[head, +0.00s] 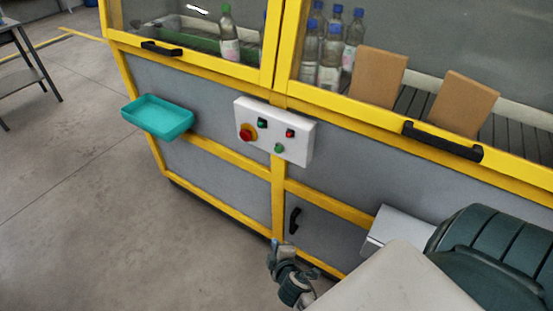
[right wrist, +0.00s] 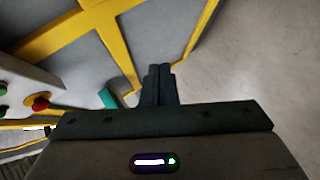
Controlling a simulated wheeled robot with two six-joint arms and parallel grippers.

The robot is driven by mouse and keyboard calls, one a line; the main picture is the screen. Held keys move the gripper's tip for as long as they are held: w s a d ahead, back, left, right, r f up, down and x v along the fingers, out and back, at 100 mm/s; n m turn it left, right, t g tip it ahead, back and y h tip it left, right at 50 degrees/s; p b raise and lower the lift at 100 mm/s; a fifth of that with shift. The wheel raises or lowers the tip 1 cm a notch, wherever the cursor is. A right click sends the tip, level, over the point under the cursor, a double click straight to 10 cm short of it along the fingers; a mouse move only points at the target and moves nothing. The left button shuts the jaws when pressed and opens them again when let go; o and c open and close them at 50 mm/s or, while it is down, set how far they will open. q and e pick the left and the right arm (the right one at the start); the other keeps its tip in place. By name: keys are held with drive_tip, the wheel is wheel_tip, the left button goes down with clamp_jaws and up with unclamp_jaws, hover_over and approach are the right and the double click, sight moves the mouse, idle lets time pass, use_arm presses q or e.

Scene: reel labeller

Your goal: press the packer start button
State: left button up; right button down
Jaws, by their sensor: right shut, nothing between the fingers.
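A white control box (head: 275,131) is mounted on the front of the yellow-framed machine. No readable label shows which one is the packer start. My right gripper (head: 275,247) is below the box, apart from it, near the lower cabinet door. In the right wrist view its fingers (right wrist: 158,72) are shut and empty, with the box (right wrist: 30,77) at the left edge. My left gripper is not in view.
A teal tray (head: 158,117) juts out left of the box. Black handles sit on the window frames (head: 442,141) and the lower door (head: 294,221). Bottles (head: 330,55) and cardboard pieces (head: 379,77) are behind the windows.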

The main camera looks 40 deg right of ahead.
sight(274, 149)
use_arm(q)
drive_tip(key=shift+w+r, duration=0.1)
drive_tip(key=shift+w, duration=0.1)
use_arm(e)
wheel_tip(274, 149, up, 23)
drive_tip(key=w+d+n+t+h, duration=0.1)
drive_tip(key=w+n+t+h, duration=0.1)
drive_tip(key=n+t+h, duration=0.1)
drive_tip(key=shift+d+f+t, duration=0.2)
drive_tip(key=shift+t, duration=0.6)
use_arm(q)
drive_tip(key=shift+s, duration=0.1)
